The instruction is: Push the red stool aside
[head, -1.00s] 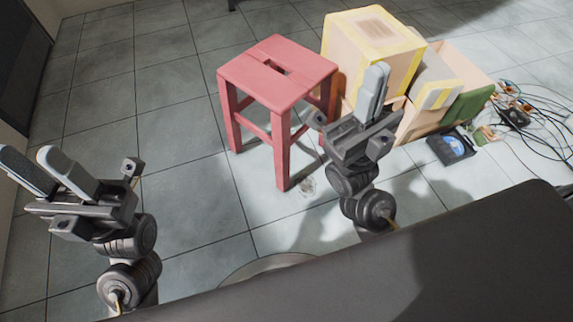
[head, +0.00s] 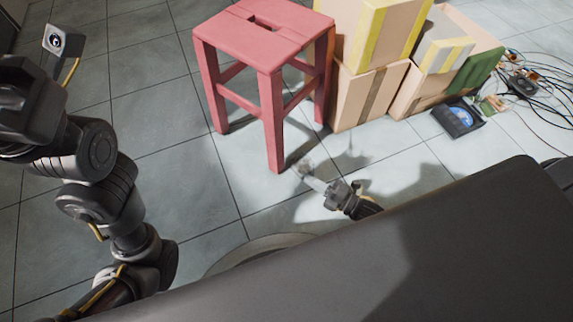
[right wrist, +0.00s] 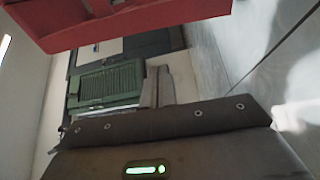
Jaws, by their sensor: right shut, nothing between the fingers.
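In the right wrist view a red part of the stool (right wrist: 120,18) crosses the top, above the shut fingers (right wrist: 158,86). My left arm rises at the left edge of the head view; its fingers are out of frame.
Cardboard boxes (head: 360,95) stand close behind and right of the stool. The floor left of the stool (head: 160,120) is clear.

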